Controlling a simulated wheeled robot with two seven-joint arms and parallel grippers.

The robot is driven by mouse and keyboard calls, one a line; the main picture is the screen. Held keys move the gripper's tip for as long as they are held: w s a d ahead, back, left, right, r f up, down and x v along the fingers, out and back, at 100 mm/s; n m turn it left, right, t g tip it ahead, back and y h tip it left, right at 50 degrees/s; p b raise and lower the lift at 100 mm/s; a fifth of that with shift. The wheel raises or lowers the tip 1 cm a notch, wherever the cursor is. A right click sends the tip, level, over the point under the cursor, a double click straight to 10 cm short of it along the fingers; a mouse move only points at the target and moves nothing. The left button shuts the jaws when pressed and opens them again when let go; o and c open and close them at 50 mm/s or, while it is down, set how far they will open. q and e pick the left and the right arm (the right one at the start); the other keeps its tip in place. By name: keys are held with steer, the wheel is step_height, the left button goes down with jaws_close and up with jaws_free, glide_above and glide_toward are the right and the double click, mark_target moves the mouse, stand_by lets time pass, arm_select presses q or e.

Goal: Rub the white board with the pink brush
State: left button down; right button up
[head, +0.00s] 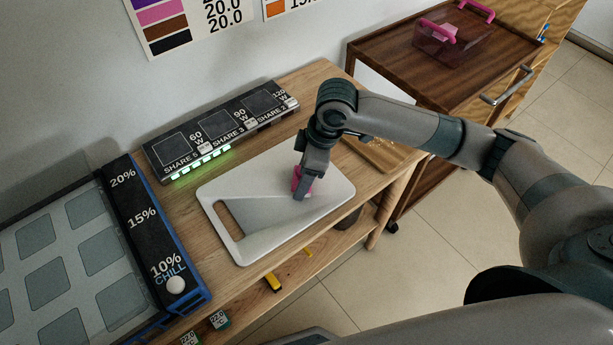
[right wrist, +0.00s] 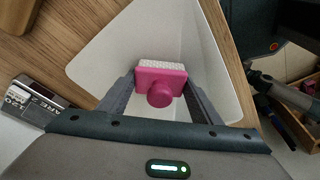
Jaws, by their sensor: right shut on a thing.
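The white board (head: 262,225) lies flat on the wooden shelf top, with a handle slot at its left end. A darker grey patch shows on its left part. My right gripper (head: 302,188) is over the right half of the board, pointing down. In the right wrist view, my right gripper (right wrist: 160,98) is shut on the pink brush (right wrist: 158,82), with a finger on each side. The brush's white bristle side faces the white board (right wrist: 110,62). In the head view the pink brush (head: 296,180) is partly hidden by the gripper; whether it touches the board is unclear. My left gripper is not in view.
A black panel with green lights (head: 222,130) stands behind the board. A blue-edged tray unit (head: 160,240) is at the left. A small wooden board (head: 380,152) lies right of the white board. A brown cart (head: 400,65) holds a clear pink-handled box (head: 450,45).

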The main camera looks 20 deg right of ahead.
steer(key=shift+w+a+p, duration=0.2)
steer(key=shift+w, duration=0.4)
steer(key=shift+w+a+p, duration=0.2)
steer(key=shift+w, duration=0.4)
steer(key=shift+r, duration=0.1)
steer(key=shift+p, duration=0.6)
steer(key=shift+f, duration=0.2)
steer(key=shift+s, duration=0.15)
steer(key=s+p, duration=0.1)
steer(key=s+d+p, duration=0.1)
steer(key=p, duration=0.1)
steer(key=shift+s+r, duration=0.2)
steer(key=shift+s, duration=0.15)
steer(key=shift+s+d+f+p, duration=0.15)
steer(key=shift+s+p, duration=0.15)
steer(key=shift+s, duration=0.15)
